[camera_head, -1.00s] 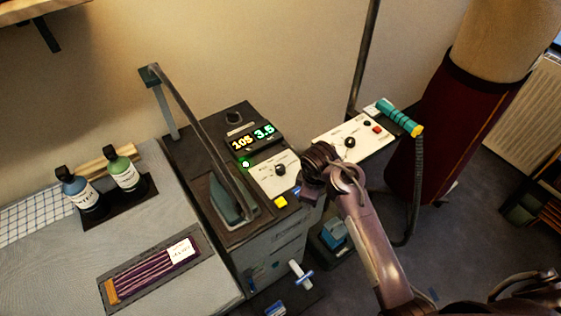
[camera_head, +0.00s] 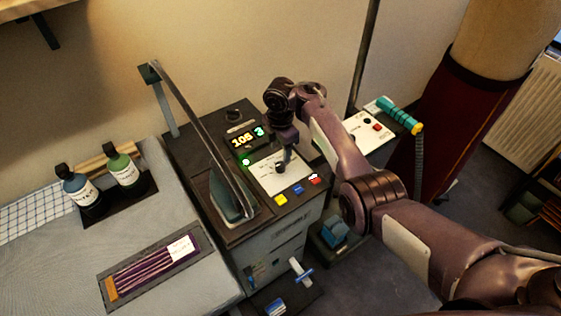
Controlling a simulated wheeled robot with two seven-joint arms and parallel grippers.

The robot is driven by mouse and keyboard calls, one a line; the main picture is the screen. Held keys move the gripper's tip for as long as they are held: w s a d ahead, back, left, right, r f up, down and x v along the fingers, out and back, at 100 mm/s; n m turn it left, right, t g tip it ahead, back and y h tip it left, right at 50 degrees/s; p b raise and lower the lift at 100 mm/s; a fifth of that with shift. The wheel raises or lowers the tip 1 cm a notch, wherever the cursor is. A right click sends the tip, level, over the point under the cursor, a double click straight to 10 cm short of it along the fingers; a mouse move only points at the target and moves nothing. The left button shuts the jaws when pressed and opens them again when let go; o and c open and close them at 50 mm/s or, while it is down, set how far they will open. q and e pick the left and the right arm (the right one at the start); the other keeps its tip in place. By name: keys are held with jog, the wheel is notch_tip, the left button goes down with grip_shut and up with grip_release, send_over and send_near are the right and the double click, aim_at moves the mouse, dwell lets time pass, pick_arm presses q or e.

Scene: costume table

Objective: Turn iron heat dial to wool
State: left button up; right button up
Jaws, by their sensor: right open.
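The iron (camera_head: 230,198) rests on its plate on top of the dark steam station (camera_head: 262,215). The heat dial (camera_head: 280,168) is a small dark knob on a white panel (camera_head: 268,180) right of the iron. The lit display (camera_head: 243,141) behind it reads about 105, with its right digits partly covered by my arm. My right gripper (camera_head: 287,160) points down over the panel, open, with its fingertips at or just above the dial. I cannot tell whether they touch it. The panel's markings are too small to read. My left gripper is not in view.
Yellow, blue and red buttons (camera_head: 298,190) line the station's front edge. A second white panel (camera_head: 366,130) with a teal-handled tool (camera_head: 398,115) stands to the right. Two bottles (camera_head: 127,174) and a tray of purple sticks (camera_head: 150,268) are on the grey table at left.

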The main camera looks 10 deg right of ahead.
aim_at(281, 164)
notch_tip(281, 164, down, 6)
jog(key=shift+d+f+b, duration=0.1)
jog(key=shift+f+b, duration=0.1)
jog(key=shift+b, duration=0.15)
jog(key=shift+c, duration=0.2)
jog(key=c, duration=0.9)
